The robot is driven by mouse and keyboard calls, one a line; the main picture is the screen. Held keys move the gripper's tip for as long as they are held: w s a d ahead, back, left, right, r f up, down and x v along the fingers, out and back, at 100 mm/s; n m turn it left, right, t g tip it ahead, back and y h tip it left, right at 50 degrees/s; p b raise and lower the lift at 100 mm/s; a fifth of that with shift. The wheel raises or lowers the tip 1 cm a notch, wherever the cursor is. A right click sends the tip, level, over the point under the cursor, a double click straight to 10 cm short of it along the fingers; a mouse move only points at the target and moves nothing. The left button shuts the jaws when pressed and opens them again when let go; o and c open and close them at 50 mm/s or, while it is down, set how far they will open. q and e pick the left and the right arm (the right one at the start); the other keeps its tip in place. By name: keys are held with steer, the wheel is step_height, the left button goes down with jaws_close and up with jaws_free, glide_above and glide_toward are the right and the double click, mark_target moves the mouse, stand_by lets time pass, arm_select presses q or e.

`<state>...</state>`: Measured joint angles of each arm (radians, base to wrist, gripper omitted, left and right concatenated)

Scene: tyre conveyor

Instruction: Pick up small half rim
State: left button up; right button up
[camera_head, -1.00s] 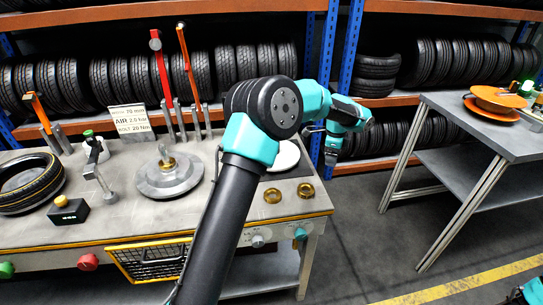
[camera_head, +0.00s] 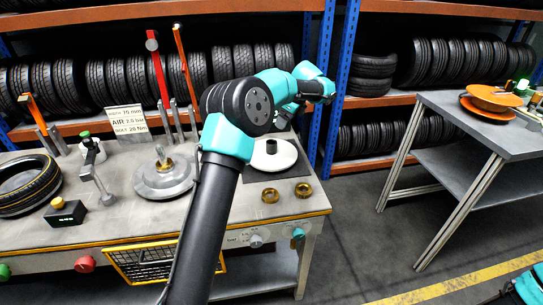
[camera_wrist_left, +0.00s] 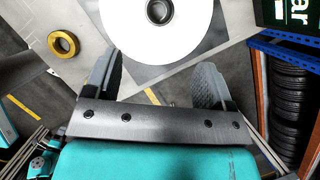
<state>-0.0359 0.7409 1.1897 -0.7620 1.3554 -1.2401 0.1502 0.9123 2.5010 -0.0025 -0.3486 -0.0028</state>
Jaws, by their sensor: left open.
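A white disc (camera_head: 272,156) with a dark centre hub, the likely half rim, lies on a dark mat on the workbench. My left gripper (camera_head: 284,116) hangs over its far side, partly hidden behind my arm. In the left wrist view the same white disc (camera_wrist_left: 190,38) lies just beyond the fingertips. The left gripper (camera_wrist_left: 158,76) is open there, with nothing between its two grey fingers. Two orange half rims (camera_head: 494,98) lie stacked on the right table.
Two brass rings (camera_head: 303,190) lie near the bench's front right corner. A grey round fixture (camera_head: 164,181) stands left of the disc. A tyre (camera_head: 28,186) lies at far left. Tyre racks stand behind. The right table (camera_head: 510,137) is across a floor gap.

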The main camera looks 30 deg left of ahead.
mark_target(276, 143)
arm_select(q)
steer(key=x, duration=0.9)
steer(key=shift+a+f, duration=0.1)
steer(key=shift+f, duration=0.25)
steer(key=shift+x, duration=2.6)
steer(key=shift+c, duration=0.3)
jaws_close()
steer(key=shift+r, duration=0.1)
